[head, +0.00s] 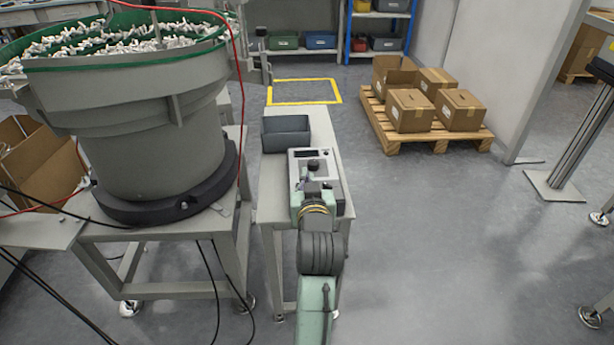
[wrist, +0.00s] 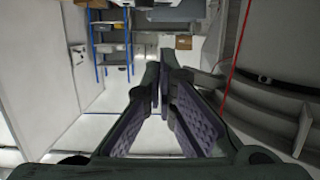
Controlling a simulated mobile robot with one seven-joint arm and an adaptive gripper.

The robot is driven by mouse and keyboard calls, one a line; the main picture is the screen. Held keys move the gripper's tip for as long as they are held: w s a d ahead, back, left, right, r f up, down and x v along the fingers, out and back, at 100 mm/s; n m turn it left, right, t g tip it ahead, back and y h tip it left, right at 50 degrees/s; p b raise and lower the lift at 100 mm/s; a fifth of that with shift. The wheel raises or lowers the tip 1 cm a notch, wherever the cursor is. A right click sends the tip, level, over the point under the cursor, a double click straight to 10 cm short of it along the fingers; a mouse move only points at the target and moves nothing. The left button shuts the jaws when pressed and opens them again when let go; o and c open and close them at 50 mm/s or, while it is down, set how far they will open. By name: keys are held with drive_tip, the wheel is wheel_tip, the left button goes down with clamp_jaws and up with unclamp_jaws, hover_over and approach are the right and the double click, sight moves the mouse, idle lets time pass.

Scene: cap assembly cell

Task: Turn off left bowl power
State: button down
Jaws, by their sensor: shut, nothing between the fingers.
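The bowl feeder (head: 150,125) stands at the left in the head view, a grey drum with a green rim, full of white parts. A grey curved body, likely the bowl, shows at the right of the wrist view (wrist: 275,115). A light control box (head: 297,159) with a dark display sits on the narrow table; my arm covers much of its front. My gripper (head: 314,168) is over the box in the head view; contact cannot be told. In the wrist view its fingers (wrist: 162,62) converge, shut and empty. The power switch cannot be made out.
A grey bin (head: 286,132) stands behind the box on the narrow table (head: 272,205). A red cable (head: 238,60) runs down beside the bowl. A pallet (head: 437,138) with cartons is at the back right. The floor (head: 450,250) right of the table is clear.

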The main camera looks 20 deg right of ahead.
drive_tip(key=shift+v, duration=1)
drive_tip(key=shift+w+r, duration=0.1)
drive_tip(key=shift+r, duration=0.05)
